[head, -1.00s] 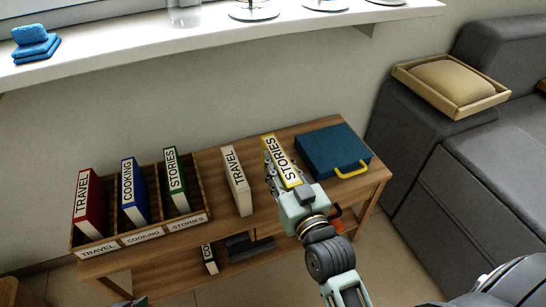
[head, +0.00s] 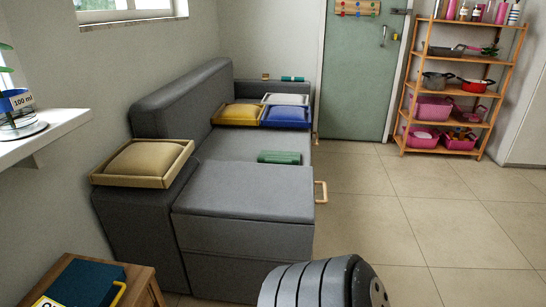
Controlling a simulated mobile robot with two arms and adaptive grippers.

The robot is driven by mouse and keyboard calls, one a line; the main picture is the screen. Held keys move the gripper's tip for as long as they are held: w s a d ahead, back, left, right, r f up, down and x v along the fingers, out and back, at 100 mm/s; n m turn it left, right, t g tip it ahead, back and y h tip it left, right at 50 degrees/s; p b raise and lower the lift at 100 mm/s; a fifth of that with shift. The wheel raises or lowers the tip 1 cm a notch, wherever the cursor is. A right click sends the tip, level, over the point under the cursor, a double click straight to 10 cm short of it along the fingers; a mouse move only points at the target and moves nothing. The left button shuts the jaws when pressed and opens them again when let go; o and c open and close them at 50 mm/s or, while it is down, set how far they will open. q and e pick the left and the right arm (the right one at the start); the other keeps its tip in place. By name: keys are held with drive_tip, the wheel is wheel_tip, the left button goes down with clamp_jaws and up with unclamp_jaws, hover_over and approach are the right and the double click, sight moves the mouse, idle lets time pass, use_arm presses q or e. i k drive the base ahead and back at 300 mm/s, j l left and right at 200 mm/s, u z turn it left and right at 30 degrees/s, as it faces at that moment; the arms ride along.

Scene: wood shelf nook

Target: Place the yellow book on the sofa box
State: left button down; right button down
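The grey sofa (head: 195,88) stands at centre left. A shallow wooden box (head: 98,178) with a beige cushion (head: 146,158) in it sits on the sofa's near arm. Farther back on the seat are a yellow cushion-like item (head: 238,114) and a blue one (head: 285,116), each in a tray or frame. Neither gripper is in view, so any hold on the book is hidden.
The teal case (head: 88,284) lies on the low wooden table (head: 140,279). A green item (head: 279,157) lies on the sofa seat. A white shelf (head: 45,135) juts in at left. Tiled floor is clear at right, before a rack (head: 460,85) of pots and pink bins.

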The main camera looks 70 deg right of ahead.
sight(282, 187)
drive_tip(key=l+z, duration=0.45)
drive_tip(key=l, duration=0.3)
drive_tip(key=l+z, duration=0.4)
drive_tip(key=l, duration=0.3)
drive_tip(key=i+l, duration=0.1)
drive_tip(key=l, duration=0.65)
drive_tip(key=i+l, duration=0.15)
drive_tip(key=l, duration=0.25)
drive_tip(key=z, duration=0.05)
